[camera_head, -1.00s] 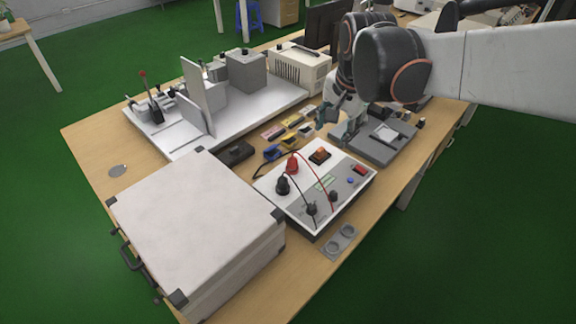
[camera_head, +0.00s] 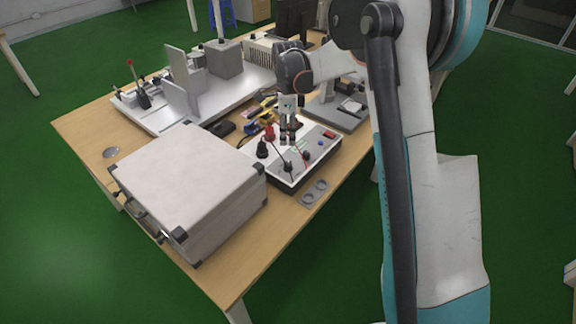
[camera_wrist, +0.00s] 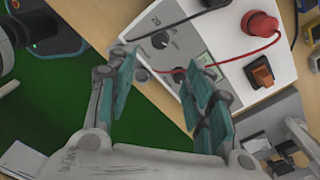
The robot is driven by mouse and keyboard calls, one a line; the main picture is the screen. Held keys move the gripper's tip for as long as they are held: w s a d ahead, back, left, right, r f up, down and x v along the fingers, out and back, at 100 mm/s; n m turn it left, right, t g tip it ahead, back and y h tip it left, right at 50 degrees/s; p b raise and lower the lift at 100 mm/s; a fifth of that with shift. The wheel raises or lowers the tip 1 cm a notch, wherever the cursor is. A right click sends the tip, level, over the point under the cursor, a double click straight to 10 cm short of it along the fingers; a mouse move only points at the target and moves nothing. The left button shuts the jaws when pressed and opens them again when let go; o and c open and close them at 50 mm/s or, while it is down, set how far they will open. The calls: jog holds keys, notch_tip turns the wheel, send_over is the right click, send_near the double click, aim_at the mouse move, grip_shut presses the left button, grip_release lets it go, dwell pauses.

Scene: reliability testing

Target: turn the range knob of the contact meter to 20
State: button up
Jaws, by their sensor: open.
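The contact meter is a white box (camera_head: 313,154) on the wooden table, with small black knobs on its sloping panel. It also fills the upper part of the wrist view (camera_wrist: 222,42). There, a round black knob (camera_wrist: 160,40) sits beside a printed 20. I cannot read its pointer setting. My gripper (camera_head: 288,140) hangs over the meter's top, pointing down. In the wrist view my gripper (camera_wrist: 160,68) is open and empty, its teal fingers spread either side of the panel's small knobs. It is not closed on any knob.
A red terminal (camera_wrist: 260,24) and an orange rocker switch (camera_wrist: 261,75) stand on the meter. A red lead (camera_wrist: 225,58) and a black lead cross its panel. A white case (camera_head: 185,175) lies left of the meter; a grey two-hole block (camera_head: 313,193) sits in front.

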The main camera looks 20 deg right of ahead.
aim_at(288, 164)
notch_tip(288, 164, down, 14)
jog(key=b, duration=0.4)
jog(key=shift+r, duration=0.25)
jog(key=c, duration=1.1)
